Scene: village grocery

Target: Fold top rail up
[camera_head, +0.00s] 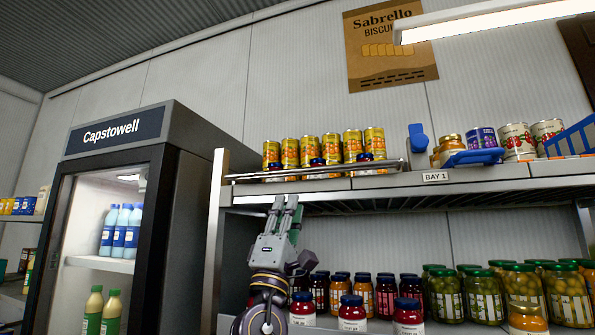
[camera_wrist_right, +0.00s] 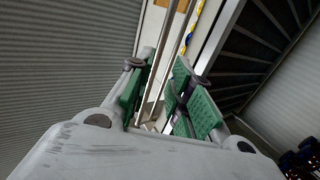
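The top rail (camera_head: 310,171) is a thin metal bar along the front edge of the top shelf, low in front of the yellow cans. Its exact fold angle is hard to tell. My right gripper (camera_head: 284,207) points upward, just below the shelf's front edge near the rail's left half. Its two fingers stand apart with a gap between them. In the right wrist view, the green-padded fingers of this gripper (camera_wrist_right: 164,88) are spread, and thin metal bars (camera_wrist_right: 173,55) show beyond and between them. Contact with the rail cannot be made out. My left gripper is out of view.
Yellow cans (camera_head: 330,147) stand behind the rail. A blue scoop-like item (camera_head: 418,138) and more tins stand to the right on the top shelf (camera_head: 400,180). Jars (camera_head: 352,312) fill the lower shelf near my right arm. A drinks fridge (camera_head: 180,200) stands at left.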

